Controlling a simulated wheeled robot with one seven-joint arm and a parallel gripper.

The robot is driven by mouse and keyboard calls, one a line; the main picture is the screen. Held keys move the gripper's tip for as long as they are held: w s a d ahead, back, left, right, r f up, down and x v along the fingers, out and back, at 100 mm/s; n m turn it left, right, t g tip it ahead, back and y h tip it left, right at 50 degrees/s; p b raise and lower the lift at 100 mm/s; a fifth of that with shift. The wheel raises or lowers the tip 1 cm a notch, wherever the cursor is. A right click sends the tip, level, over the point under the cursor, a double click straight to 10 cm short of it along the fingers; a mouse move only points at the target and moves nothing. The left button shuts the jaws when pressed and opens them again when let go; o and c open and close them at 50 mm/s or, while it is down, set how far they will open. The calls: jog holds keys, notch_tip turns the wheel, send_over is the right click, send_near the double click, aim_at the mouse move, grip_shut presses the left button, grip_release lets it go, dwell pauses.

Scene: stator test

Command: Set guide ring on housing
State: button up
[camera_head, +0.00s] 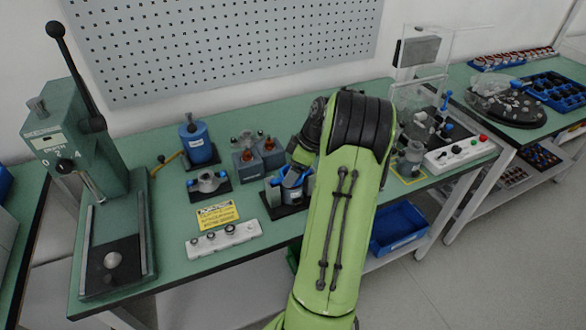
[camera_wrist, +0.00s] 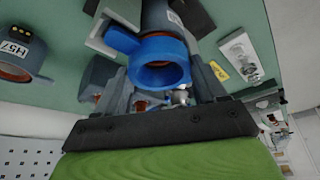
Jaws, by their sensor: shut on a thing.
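The blue guide ring (camera_wrist: 158,60), with a tab on its left side, is between the fingers of my gripper (camera_wrist: 163,78) in the wrist view. My gripper is shut on it. A dark grey cylindrical housing (camera_wrist: 157,16) with a white label lies directly behind the ring. The ring overlaps the housing's end; I cannot tell whether it is seated or only touching. In the head view the housing's grey holder (camera_head: 270,190) stands on a black base, and blue shows at its top (camera_head: 293,175). My green arm hides my gripper there.
A lever press (camera_head: 75,150) stands at the left. A blue cylinder (camera_head: 196,145) and grey blocks with copper parts (camera_head: 258,155) stand behind the holder. A white strip with rings (camera_head: 223,240) lies in front. A clear-walled station (camera_head: 418,100) is to the right.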

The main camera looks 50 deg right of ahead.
jog(key=shift+f, duration=0.4)
jog(key=o, duration=1.1)
jog(key=shift+r, duration=0.15)
jog(key=p+v, duration=0.5)
jog(key=v, duration=1)
jog(key=shift+s+r, duration=0.2)
jog(key=shift+r, duration=0.05)
